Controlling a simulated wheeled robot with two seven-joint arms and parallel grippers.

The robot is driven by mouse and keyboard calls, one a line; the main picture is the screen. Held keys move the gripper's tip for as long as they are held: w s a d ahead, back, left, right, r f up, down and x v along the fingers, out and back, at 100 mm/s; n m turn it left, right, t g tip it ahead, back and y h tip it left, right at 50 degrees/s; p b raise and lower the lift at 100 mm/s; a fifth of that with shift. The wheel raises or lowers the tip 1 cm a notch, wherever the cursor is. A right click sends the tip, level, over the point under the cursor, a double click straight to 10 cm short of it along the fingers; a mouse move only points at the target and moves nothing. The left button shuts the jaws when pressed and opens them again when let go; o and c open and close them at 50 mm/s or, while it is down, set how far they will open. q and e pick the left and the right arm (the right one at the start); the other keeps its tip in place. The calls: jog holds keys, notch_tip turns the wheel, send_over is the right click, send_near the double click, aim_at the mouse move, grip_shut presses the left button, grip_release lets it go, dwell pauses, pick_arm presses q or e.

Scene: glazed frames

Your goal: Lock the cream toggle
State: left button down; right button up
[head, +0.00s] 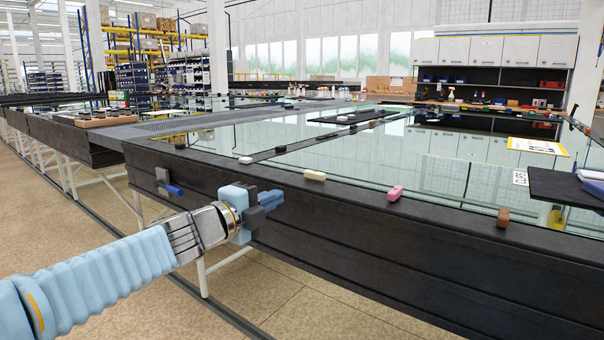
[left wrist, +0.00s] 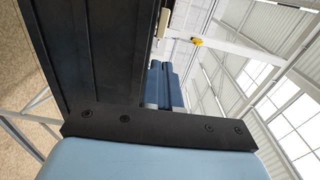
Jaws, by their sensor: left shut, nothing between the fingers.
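The cream toggle (head: 314,175) is a small rounded block on the black front rim of the glazed frame, at the edge of the glass. My left gripper (head: 270,200) is in front of the frame's black side, below and left of the cream toggle and apart from it. Its blue fingers are shut and empty. In the left wrist view the shut fingers (left wrist: 166,84) point up the picture beside the dark frame side. A small cream piece at the top of that view looks like the toggle (left wrist: 163,22). My right gripper is not in view.
Along the same rim sit a white toggle (head: 245,160), a pink toggle (head: 395,193) and a brown toggle (head: 502,217). A blue-handled clamp-like part (head: 168,183) sticks out of the frame's side at left. A dark board (head: 560,184) lies at right. Floor in front is clear.

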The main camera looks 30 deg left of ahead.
pick_arm(q)
jog(key=b, duration=0.1)
send_near(328, 184)
jog(key=w, duration=0.2)
jog(key=w+a+r, duration=0.1)
jog(key=w, duration=0.1)
jog(key=w+a+r, duration=0.1)
jog(key=w, duration=0.1)
jog(key=shift+w, duration=0.3)
jog(key=shift+w+d, duration=0.2)
jog(key=shift+d, duration=0.35)
dwell(0.6)
jog(key=shift+w+d, duration=0.3)
jog(key=shift+d, duration=0.05)
jog(key=shift+w+d, duration=0.55)
jog(key=shift+w, duration=0.35)
jog(key=shift+w, duration=0.15)
dwell(0.3)
